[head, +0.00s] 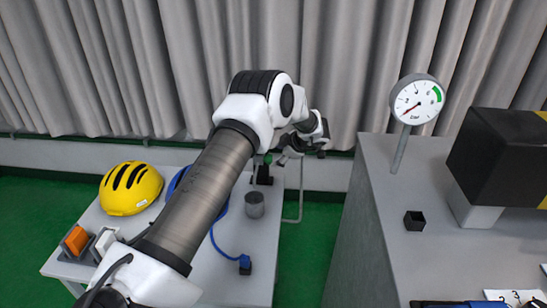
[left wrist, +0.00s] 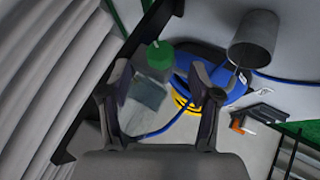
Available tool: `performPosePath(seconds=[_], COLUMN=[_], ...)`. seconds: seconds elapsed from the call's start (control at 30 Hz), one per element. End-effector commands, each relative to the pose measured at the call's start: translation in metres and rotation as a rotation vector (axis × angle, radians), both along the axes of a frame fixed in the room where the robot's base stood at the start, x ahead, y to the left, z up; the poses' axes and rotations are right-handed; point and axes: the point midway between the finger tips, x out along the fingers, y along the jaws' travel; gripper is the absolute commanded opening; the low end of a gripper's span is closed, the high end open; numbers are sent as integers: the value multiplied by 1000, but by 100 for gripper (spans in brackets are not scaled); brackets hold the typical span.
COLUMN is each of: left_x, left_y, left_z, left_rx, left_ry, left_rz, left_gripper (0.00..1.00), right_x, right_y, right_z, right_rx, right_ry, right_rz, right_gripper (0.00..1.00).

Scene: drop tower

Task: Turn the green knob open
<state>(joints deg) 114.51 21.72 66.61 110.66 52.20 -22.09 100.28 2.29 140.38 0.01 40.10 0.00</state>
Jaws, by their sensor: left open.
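In the head view a small green part (head: 267,159) shows beside a black post on the low table, close to my left gripper (head: 283,158). My left gripper (left wrist: 161,82) is open, with a finger on either side of the wrist picture. No contact with the knob is visible. The knob's turned position cannot be read. My right gripper is not in view.
The low table (head: 220,272) carries a yellow helmet (head: 130,188), a grey cylinder (head: 254,205), a blue hose (head: 216,241) and an orange switch (head: 75,240). A grey bench (head: 390,240) at right carries a dial gauge (head: 417,99). Curtains (head: 330,50) hang behind.

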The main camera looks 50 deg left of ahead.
Motion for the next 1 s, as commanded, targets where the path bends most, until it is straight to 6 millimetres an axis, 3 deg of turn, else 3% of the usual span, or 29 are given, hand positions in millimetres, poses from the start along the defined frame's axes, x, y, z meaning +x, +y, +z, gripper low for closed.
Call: performPosePath(seconds=[0.1,0.3,0.63,0.77,0.87,1.0], left_x=[0,-1,-2,-11,-30,-51], left_y=[-22,-46,-50,-44,-32,-19], left_z=[25,50,53,40,17,-14], left_rx=[0,1,2,50,181,430], left_ry=[-3,-1,1,-2,-33,-214], left_rz=[-2,0,1,27,75,80], left_gripper=[63,63,64,64,64,64], right_x=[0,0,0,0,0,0], right_y=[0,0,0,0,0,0], right_z=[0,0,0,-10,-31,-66], right_rx=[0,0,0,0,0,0], right_ry=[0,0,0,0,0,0], right_rz=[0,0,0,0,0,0], right_gripper=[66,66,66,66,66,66])
